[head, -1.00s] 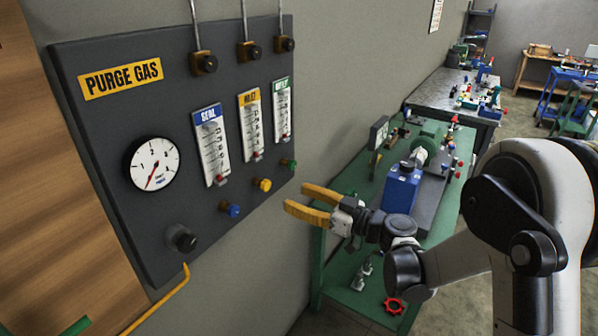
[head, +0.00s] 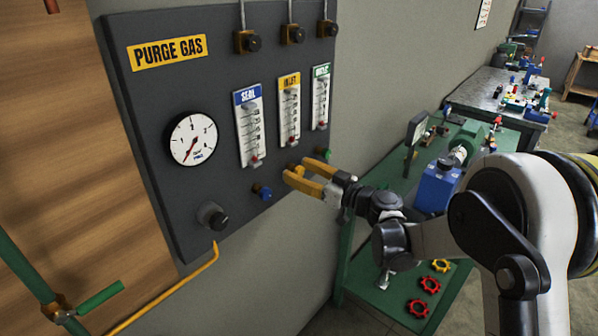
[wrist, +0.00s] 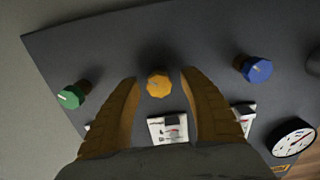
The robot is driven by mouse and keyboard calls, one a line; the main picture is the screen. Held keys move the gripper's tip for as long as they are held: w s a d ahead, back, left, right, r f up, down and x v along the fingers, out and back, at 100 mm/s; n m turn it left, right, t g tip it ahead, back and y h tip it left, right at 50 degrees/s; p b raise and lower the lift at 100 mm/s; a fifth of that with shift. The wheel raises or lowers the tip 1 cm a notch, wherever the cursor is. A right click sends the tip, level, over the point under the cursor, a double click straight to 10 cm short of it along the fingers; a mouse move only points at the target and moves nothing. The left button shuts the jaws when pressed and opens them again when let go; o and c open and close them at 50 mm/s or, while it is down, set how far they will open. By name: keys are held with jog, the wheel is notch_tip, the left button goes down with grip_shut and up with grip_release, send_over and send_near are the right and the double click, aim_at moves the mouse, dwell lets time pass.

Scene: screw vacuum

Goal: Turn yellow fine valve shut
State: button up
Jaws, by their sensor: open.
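The yellow fine valve (wrist: 158,84) is a small faceted knob on the dark purge gas panel (head: 180,95). In the wrist view it lies between the tips of my open yellow fingers, with a visible space on each side. I cannot tell how deep the knob sits between the fingertips. Nothing is held.
The blue knob (head: 262,192) and green knob (head: 323,154) flank the yellow one. A black knob (head: 212,216) and round gauge (head: 193,139) are at left. A green bench (head: 395,270) stands right of the panel, behind my arm.

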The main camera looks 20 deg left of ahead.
grip_shut()
